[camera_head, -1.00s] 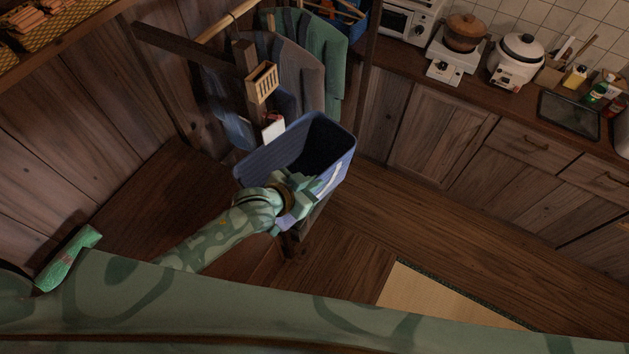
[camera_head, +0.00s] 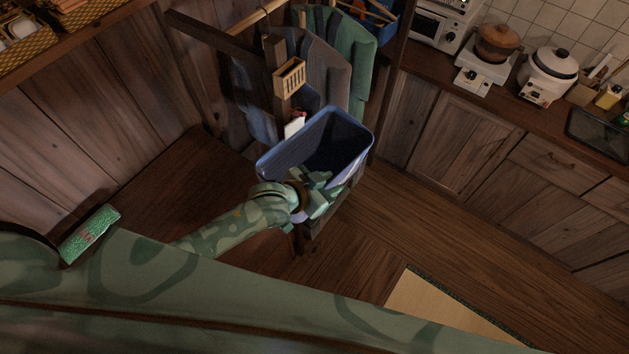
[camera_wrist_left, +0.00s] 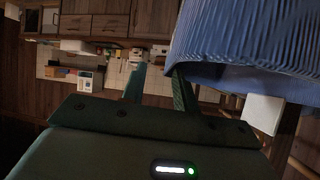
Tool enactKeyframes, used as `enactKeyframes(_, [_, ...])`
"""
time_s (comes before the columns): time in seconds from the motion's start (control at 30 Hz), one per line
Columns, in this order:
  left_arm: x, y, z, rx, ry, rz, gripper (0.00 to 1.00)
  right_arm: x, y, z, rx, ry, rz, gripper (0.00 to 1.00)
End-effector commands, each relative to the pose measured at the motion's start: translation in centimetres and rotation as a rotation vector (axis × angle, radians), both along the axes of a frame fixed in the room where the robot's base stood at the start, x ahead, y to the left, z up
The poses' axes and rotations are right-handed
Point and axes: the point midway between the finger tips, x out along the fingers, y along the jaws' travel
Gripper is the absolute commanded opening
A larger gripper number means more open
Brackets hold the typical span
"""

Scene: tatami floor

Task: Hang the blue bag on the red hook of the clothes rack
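The blue bag (camera_head: 300,146) looks like an open-topped, ribbed blue container beside the clothes rack (camera_head: 281,52). It fills the upper right of the left wrist view (camera_wrist_left: 245,45). My left gripper (camera_head: 325,190) is at the bag's near side. In the left wrist view its two fingers (camera_wrist_left: 158,88) are apart, with a visible gap and nothing seen between them. One finger overlaps the bag's edge in the picture; I cannot tell whether they touch. My right gripper is not in view.
A small wooden basket (camera_head: 290,77) and a white item (camera_head: 295,124) are on the rack's post, above the bag. Garments (camera_head: 348,62) hang behind. A counter with a rice cooker (camera_head: 549,72) stands at the right. The wooden floor (camera_head: 440,220) there is clear.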

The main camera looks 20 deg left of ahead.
Motion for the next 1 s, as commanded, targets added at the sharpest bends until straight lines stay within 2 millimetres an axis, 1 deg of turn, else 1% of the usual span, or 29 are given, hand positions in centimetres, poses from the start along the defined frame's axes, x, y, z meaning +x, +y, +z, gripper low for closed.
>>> enactKeyframes(0.17, [-2.4, 1.6, 1.8, 0.001, 0.0, 0.0, 0.3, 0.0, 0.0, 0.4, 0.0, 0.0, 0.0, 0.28])
enactKeyframes(0.4, [-7.2, 4.5, 5.3, 0.002, 0.001, -0.002, 0.3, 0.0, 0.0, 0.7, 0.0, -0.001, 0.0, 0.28])
enactKeyframes(0.5, [-8.9, 5.6, 6.6, 0.002, 0.001, -0.002, 0.3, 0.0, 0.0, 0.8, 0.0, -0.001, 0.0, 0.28])
enactKeyframes(0.6, [-10.1, 6.4, 7.5, 0.001, 0.0, 0.0, 0.3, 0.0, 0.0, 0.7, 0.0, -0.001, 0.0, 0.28])
enactKeyframes(0.7, [-10.8, 6.9, 8.1, 0.001, 0.0, -0.001, 0.3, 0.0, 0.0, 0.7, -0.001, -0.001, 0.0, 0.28])
enactKeyframes(0.8, [-11.2, 7.1, 8.5, 0.001, -0.002, 0.0, 0.3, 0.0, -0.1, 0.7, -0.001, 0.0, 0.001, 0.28])
enactKeyframes(0.93, [-11.2, 7.1, 8.6, 0.005, -0.002, 0.001, 0.3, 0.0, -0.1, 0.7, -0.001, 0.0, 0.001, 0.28])
enactKeyframes(1.0, [-11.1, 7.3, 8.8, 0.039, -0.01, 0.013, 0.3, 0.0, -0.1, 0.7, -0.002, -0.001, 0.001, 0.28])
